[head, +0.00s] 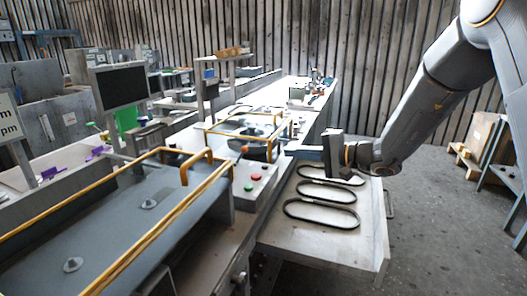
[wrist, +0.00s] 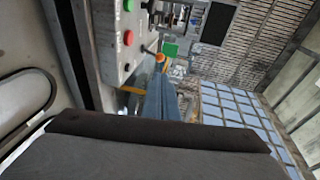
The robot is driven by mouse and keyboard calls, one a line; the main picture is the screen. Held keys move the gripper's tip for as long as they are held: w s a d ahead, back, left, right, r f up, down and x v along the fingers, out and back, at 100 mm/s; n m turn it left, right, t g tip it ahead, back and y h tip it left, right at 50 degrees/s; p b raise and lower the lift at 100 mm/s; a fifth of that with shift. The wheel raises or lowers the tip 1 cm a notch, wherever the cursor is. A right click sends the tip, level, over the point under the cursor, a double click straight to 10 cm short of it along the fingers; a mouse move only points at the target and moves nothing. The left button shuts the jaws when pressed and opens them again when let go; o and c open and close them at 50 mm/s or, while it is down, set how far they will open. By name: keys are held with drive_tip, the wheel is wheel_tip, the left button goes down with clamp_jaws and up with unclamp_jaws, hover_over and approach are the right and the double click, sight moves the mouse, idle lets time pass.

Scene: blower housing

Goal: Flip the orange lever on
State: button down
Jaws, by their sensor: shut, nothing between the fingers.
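The orange lever is a small round orange knob (head: 244,150) at the far end of a grey control box (head: 262,182) in the head view. The wrist view shows the orange knob (wrist: 160,57) on a thin stem leaning out from the box (wrist: 112,50). My gripper (head: 333,152) is shut and empty. It hangs over the pale side table, right of the control box and apart from the lever. In the wrist view my gripper (wrist: 160,140) fills the bottom, below the knob.
A red button (head: 255,177) and a green button (head: 249,187) sit on the box near the lever. Yellow rails (head: 200,165) run along the machine to the left. The side table (head: 310,240) carries several dark oval loops (head: 320,215). Open floor lies at right.

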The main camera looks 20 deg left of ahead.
drive_tip(key=p, duration=0.4)
approach(241, 156)
drive_tip(key=a, duration=0.1)
drive_tip(key=w+a+r, duration=0.1)
drive_tip(key=a, duration=0.1)
drive_tip(key=shift+w+a+r, duration=0.2)
drive_tip(key=shift+w+a, duration=0.1)
drive_tip(key=shift+w, duration=0.1)
drive_tip(key=shift+r, duration=0.1)
